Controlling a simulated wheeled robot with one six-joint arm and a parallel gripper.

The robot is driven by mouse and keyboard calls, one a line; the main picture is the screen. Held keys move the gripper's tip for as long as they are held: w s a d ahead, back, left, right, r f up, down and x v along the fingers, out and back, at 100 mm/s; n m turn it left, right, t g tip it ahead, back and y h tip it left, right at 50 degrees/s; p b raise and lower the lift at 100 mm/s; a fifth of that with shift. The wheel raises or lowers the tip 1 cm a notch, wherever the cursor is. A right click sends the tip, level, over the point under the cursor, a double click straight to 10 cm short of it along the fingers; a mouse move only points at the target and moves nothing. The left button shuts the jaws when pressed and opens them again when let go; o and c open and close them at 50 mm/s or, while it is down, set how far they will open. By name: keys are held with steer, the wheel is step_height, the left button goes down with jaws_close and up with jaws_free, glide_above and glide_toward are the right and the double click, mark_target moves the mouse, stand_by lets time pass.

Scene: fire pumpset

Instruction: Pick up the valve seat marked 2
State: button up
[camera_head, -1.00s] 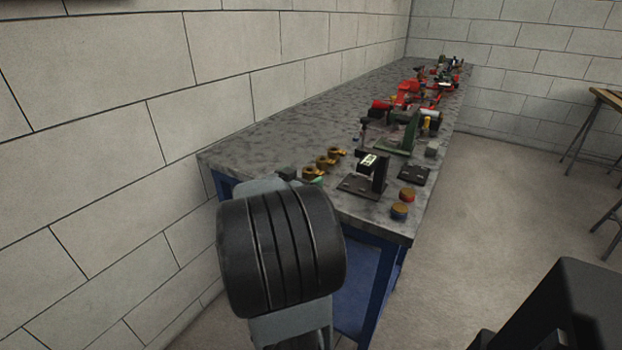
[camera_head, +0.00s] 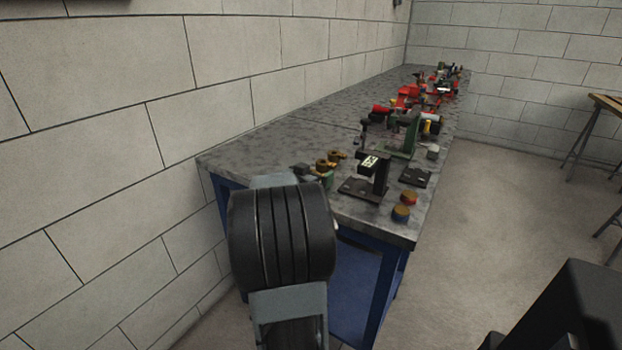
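Small brass ring-like parts (camera_head: 323,164) stand in a row at the near left part of the bench top. They may be the valve seats. No number can be read on them, so I cannot tell which is marked 2. My arm's black rounded link stands in front of the bench's near end and covers part of that area. My gripper is not seen; it is hidden behind the link or out of the picture. I cannot see it touching or holding anything.
The long grey bench (camera_head: 260,155) runs along the left wall. A green stand (camera_head: 405,135) and red parts (camera_head: 408,95) are farther back.

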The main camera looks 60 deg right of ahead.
steer(key=c, duration=1)
steer(key=shift+c, duration=0.3)
steer(key=shift+r, duration=0.2)
